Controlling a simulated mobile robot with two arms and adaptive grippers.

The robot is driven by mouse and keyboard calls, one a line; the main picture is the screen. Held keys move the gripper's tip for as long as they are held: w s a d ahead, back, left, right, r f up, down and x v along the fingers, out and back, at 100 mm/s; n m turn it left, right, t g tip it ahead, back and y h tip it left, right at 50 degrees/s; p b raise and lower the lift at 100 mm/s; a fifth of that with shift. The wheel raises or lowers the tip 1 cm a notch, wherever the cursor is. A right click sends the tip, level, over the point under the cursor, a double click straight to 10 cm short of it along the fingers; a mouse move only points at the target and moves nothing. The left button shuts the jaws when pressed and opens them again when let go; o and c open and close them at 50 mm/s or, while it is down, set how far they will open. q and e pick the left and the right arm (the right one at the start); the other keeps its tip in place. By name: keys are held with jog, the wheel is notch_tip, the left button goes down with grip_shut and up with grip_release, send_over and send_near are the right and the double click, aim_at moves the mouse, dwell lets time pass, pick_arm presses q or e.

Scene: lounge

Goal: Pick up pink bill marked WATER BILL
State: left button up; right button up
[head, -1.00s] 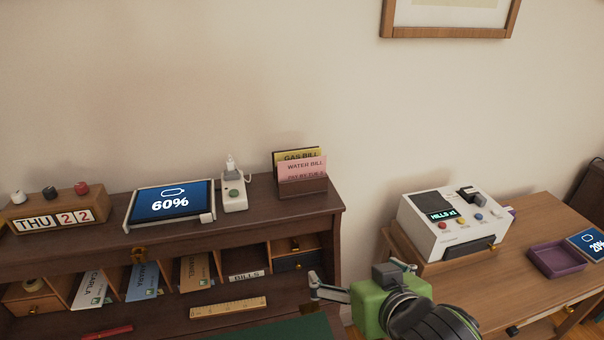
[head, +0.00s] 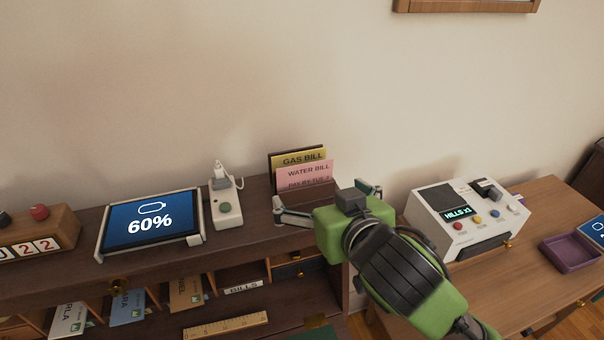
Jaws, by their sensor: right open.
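The pink bill marked WATER BILL (head: 306,174) stands upright in a dark wooden holder (head: 318,190) at the right end of the desk's top shelf. A yellow bill marked GAS BILL (head: 298,157) stands just behind it. My right gripper (head: 322,203) is in front of the holder, its fingers spread, one at the left and one at the right. It is open and empty, and its body hides the lower part of the holder. I cannot tell the exact gap between the fingers and the bill. My left gripper is not in view.
A tablet showing 60% (head: 150,224) and a white plug unit (head: 225,202) stand left of the holder. A white machine (head: 466,215) and a purple tray (head: 570,252) are on the side table at right. Envelopes fill slots below the shelf.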

aim_at(306, 178)
jog(key=x, duration=0.5)
jog(key=shift+p, duration=0.4)
jog(key=shift+w+a+f, duration=0.1)
jog(key=shift+w+f, duration=0.1)
jog(key=shift+w, duration=0.15)
jog(key=shift+w+f+p, duration=0.25)
jog(key=shift+w+p, duration=0.4)
jog(key=shift+w, duration=0.2)
jog(key=shift+p+x, duration=0.4)
jog(key=shift+x, duration=0.75)
jog(key=shift+w+a+f, duration=0.2)
jog(key=shift+w+f, duration=0.2)
jog(key=shift+w, duration=0.15)
jog(key=shift+c, duration=0.7)
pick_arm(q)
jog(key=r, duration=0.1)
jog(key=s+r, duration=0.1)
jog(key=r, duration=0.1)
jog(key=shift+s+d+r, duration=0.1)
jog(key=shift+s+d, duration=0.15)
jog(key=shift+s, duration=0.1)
pick_arm(e)
jog(key=c, duration=0.5)
